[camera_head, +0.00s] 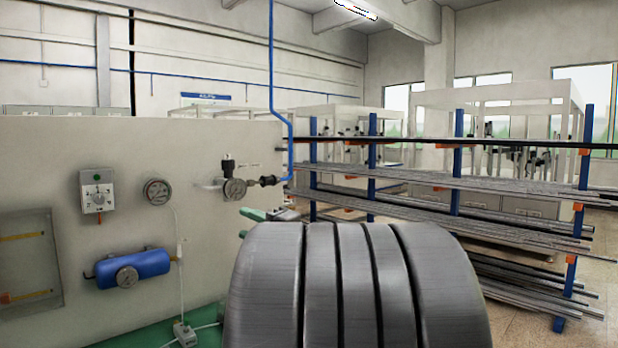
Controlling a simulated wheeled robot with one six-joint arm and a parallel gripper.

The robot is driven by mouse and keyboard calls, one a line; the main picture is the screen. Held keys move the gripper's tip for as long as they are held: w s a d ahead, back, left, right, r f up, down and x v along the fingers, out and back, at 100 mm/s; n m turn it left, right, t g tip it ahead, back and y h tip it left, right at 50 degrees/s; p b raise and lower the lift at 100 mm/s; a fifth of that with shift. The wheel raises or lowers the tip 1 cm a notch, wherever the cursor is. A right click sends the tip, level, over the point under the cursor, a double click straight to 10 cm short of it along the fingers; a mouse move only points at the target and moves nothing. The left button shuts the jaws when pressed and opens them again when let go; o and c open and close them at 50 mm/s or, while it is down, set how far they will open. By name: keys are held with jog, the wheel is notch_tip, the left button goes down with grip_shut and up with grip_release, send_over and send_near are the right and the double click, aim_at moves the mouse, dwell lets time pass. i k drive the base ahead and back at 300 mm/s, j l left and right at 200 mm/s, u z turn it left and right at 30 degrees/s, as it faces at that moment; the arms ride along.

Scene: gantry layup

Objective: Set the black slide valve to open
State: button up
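The black slide valve (269,180) looks to be the dark fitting at the lower end of the blue pipe, right of a round gauge (234,190) on the pale panel. It is small, and I cannot tell its slide position. My gripper (244,222) shows only in part, below and left of the valve. Its two green fingertips are apart, with nothing seen between them, and clear of the valve in the picture. The rest of my gripper is hidden behind a large grey ribbed shape in the foreground.
The panel (60,150) also carries a white control box (97,191), another gauge (158,191), a blue cylinder (134,269) and a recessed box (28,262). A rack (589,130) with long bars stands at the right. Open floor (597,262) shows beyond it.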

aim_at(272, 180)
jog(key=i+z, duration=0.25)
jog(key=i, duration=0.35)
jog(key=i+z, duration=0.25)
jog(key=i, duration=0.3)
jog(key=i+l+u, duration=0.1)
jog(key=i+u, duration=0.15)
jog(key=u, duration=0.15)
jog(key=i+l+u, duration=0.15)
jog(key=u, duration=0.3)
jog(key=i+l, duration=0.05)
jog(key=i, duration=0.05)
